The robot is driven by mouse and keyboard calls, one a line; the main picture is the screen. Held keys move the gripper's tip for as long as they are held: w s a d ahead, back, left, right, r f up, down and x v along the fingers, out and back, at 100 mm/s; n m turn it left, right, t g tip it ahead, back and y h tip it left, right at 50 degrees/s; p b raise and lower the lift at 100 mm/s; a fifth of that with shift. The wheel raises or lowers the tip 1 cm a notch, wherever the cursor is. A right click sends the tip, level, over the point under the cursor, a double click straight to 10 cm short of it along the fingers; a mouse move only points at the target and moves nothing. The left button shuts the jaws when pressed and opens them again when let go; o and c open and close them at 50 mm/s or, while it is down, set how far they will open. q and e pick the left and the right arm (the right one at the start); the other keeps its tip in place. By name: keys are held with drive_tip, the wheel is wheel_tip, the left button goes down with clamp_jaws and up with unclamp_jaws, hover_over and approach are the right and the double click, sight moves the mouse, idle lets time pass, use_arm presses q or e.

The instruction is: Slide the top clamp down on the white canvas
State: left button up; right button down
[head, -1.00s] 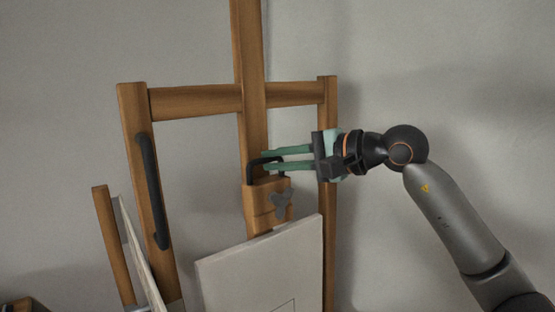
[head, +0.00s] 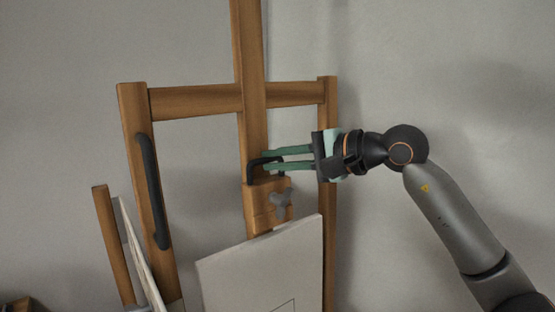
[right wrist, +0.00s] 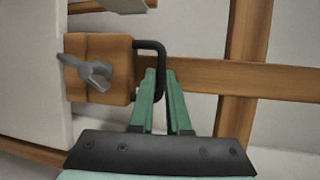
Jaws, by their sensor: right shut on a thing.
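The top clamp (head: 262,208) is a wooden block on the easel's central mast, with a black handle (head: 254,170) on top and a grey wing knob (head: 281,203) on its front. The white canvas (head: 265,265) stands below, its top edge close under the block. My right gripper (head: 266,161) reaches in from the right, its green fingers shut on the handle. In the right wrist view the clamp (right wrist: 100,52) is at the left, and the handle (right wrist: 162,62) passes between the fingertips. My left gripper is not in view.
The wooden easel has a crossbar (head: 195,101) and side posts. A long black handle (head: 153,190) is on its left post. Another framed panel (head: 139,255) leans at lower left. The wall to the right is bare.

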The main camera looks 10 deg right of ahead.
sight(276, 183)
wheel_tip(276, 183, down, 5)
drive_tip(key=b, duration=0.4)
drive_tip(key=shift+s+d, duration=0.1)
drive_tip(key=shift+s, duration=0.05)
drive_tip(key=shift+r, duration=0.25)
drive_tip(key=c, duration=0.9)
unclamp_jaws()
